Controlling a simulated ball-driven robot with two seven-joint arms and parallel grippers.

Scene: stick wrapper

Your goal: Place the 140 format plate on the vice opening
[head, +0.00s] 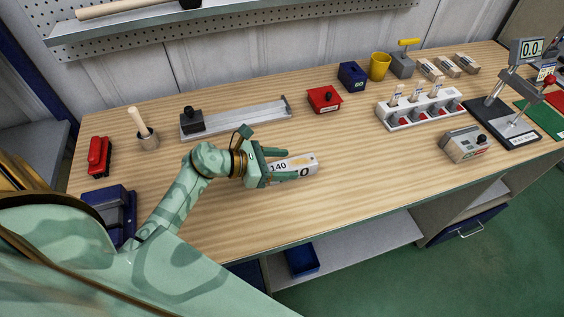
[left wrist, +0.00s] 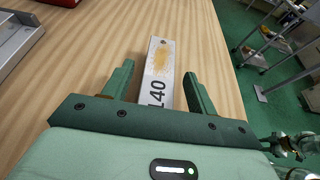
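The 140 format plate (head: 306,164) is a pale block marked 140 that lies on the bench at front centre; it also shows in the left wrist view (left wrist: 160,62). My left gripper (head: 282,164) is open, with one finger on each side of the plate. In the left wrist view (left wrist: 160,88) a gap shows between the plate and each finger. A dark blue device (head: 122,207) at the bench's left front may be the vice; my arm partly covers it and its opening is not clear. My right gripper cannot be made out for sure.
A grey metal rail (head: 240,117) with a black block lies behind my gripper. A red box (head: 324,99), a white rack (head: 420,108) and a grey control box (head: 465,145) stand to the right. A red stapler-like tool (head: 99,156) is at left.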

